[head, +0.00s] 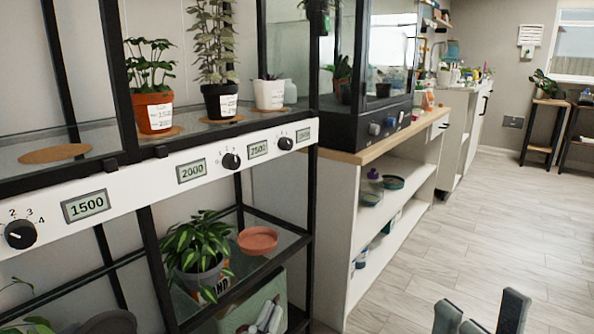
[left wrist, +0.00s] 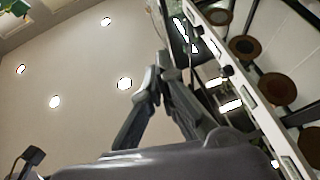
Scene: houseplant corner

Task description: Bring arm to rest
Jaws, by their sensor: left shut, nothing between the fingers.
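My left gripper (left wrist: 162,64) shows in the left wrist view with its fingertips together and nothing between them. Its fingers point up the picture, with plain wall or ceiling and round lights behind them. In the head view a dark rounded shape at the bottom left edge may be part of my left arm, but I cannot make out the left fingers there. My right gripper (head: 480,306) shows at the bottom right of the head view. Its two dark grey fingers stand apart over the floor, with nothing seen between them. The rest of both arms is mostly hidden.
A black-framed plant rack (head: 310,190) fills the left, with a dial panel (head: 135,182), potted plants, a leafy pot (head: 200,280) and a terracotta saucer (head: 257,240). A white cabinet (head: 330,235) stands beyond. The wooden floor (head: 490,220) at right is clear.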

